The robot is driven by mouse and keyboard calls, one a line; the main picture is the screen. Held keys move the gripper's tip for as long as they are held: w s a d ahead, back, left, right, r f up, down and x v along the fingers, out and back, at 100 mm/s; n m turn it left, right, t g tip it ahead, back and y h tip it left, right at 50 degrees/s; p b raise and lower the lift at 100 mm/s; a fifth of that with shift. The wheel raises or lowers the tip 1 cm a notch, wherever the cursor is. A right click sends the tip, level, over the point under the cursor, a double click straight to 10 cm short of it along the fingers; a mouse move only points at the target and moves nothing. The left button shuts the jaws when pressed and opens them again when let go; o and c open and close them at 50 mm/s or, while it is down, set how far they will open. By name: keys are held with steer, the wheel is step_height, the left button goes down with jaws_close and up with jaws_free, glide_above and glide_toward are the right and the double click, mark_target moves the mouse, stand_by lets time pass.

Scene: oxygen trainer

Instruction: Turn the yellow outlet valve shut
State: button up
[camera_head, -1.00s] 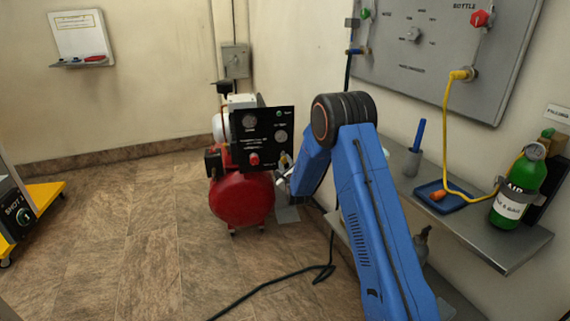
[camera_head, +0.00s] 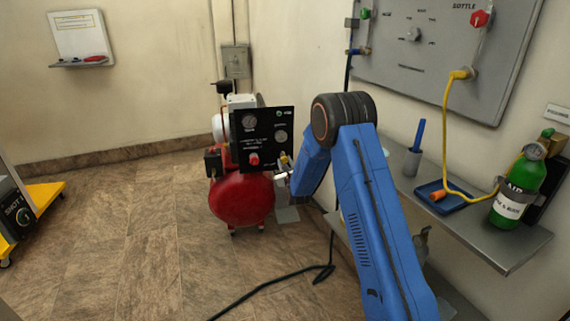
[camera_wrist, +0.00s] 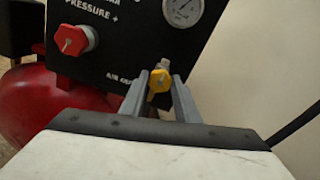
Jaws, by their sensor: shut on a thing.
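The yellow outlet valve (camera_wrist: 159,80) is on the lower right of the black panel (camera_wrist: 125,40) of the red compressor (camera_head: 241,199). In the wrist view it sits between the two grey fingers of my gripper (camera_wrist: 158,95), which is shut on it. In the head view the valve (camera_head: 284,159) is a small yellow spot beside the panel, and my gripper (camera_head: 283,175) reaches it from the right, partly hidden by my blue arm. A brass fitting shows just behind the valve.
A red knob (camera_wrist: 76,39) and a gauge (camera_wrist: 182,10) are on the panel near my gripper. A wall shelf (camera_head: 500,240) with a green bottle (camera_head: 520,187) stands to the right. A black hose (camera_head: 290,278) lies on the floor.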

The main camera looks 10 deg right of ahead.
steer(key=shift+f, duration=0.15)
steer(key=o, duration=1.1)
steer(key=shift+c, duration=0.2)
steer(key=s, duration=1.7)
steer(key=shift+s, duration=0.25)
